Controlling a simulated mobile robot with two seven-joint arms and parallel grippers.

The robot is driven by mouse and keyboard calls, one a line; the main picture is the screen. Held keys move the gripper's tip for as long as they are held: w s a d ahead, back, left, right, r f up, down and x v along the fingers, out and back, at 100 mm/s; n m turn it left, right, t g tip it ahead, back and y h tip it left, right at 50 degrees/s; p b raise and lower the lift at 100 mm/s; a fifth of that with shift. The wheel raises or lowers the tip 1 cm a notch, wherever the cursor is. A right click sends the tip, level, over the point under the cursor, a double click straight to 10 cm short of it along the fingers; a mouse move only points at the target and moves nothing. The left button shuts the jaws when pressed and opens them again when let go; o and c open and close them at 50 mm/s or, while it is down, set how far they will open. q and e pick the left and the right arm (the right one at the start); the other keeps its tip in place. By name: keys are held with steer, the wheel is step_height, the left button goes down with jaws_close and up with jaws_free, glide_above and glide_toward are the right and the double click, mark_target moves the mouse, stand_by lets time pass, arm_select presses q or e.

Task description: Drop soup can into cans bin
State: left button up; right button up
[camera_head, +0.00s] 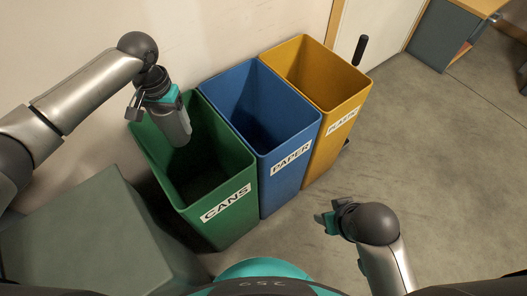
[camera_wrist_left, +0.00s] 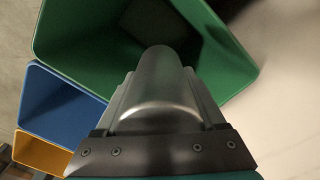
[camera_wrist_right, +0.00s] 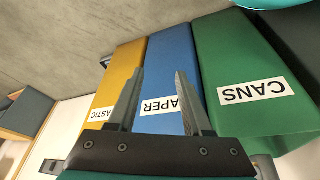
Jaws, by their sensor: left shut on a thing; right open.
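The soup can is a plain grey metal cylinder (camera_head: 174,128); it also shows between the fingers in the left wrist view (camera_wrist_left: 160,85). My left gripper (camera_head: 163,103) is shut on it and holds it over the back part of the green bin's opening. The green bin (camera_head: 228,205) has a white CANS label and an open top; the parts of its inside that show look empty. In the left wrist view the green bin (camera_wrist_left: 75,30) lies beyond the can. My right gripper (camera_wrist_right: 157,95) is open and empty, in front of the bins, away from the can.
The blue PAPER bin (camera_head: 290,160) and the yellow PLASTIC bin (camera_head: 335,130) stand in a row to the right of the green one. A grey-green box (camera_head: 90,235) stands at the lower left. A wall is close behind the bins. The floor (camera_head: 440,150) at right is clear.

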arm_select(q)
steer(key=shift+f+b, duration=0.7)
steer(key=shift+b, duration=0.05)
arm_select(e)
steer(key=shift+t, duration=0.3)
steer(key=shift+r, duration=2)
arm_select(q)
steer(key=o, duration=1.3)
